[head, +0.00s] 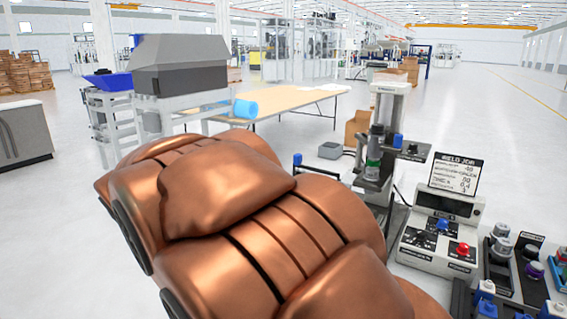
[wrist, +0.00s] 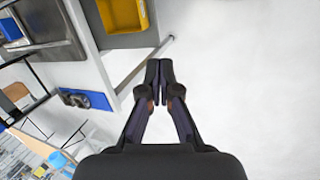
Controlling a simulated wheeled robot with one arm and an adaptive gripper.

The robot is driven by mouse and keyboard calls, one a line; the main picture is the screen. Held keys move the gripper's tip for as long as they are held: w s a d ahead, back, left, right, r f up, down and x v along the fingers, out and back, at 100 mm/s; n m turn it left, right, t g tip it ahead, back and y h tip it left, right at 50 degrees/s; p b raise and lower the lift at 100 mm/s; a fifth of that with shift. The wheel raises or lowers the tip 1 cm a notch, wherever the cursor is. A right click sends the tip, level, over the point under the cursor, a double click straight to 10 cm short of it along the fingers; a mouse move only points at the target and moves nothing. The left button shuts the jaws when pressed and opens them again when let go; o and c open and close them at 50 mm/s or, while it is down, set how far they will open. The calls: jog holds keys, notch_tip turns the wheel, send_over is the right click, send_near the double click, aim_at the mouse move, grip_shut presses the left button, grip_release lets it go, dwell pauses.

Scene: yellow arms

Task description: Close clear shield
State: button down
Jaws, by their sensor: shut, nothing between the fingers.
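I cannot make out a clear shield in either view; it may be hidden behind my copper-coloured arm, which fills the lower middle of the head view. A bench-top welding machine (head: 388,112) with a grey column stands right of my arm, and its lower left part is partly covered. My gripper (wrist: 158,82) shows only in the wrist view. Its two dark fingers are together at the tips, with nothing between them. It hangs in free space over pale floor, near a grey metal frame (wrist: 97,66).
A control box (head: 438,235) with a red button and a sign stands at the right, beside several knobs and small parts. Behind are a wooden table (head: 285,102) and a grey-hooded machine (head: 180,75). The wrist view shows a yellow bin (wrist: 123,15). Open floor lies left.

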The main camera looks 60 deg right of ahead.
jog(key=w+d+r+g+h+b, duration=0.1)
jog(key=w+d+r+h+b, duration=0.3)
jog(key=w+d, duration=0.75)
jog(key=w+d+r+m+g+h+b, duration=0.1)
jog(key=w+d+h+b, duration=0.35)
jog(key=d, duration=1.25)
jog(key=w+d+r+h+b, duration=0.25)
jog(key=w+d+h, duration=0.25)
jog(key=w+d, duration=0.8)
jog(key=s+d+p, duration=0.1)
jog(key=s+d, duration=0.6)
jog(key=d, duration=0.3)
jog(key=shift+d+r, duration=0.2)
jog(key=shift+d, duration=0.05)
jog(key=shift+s, duration=0.2)
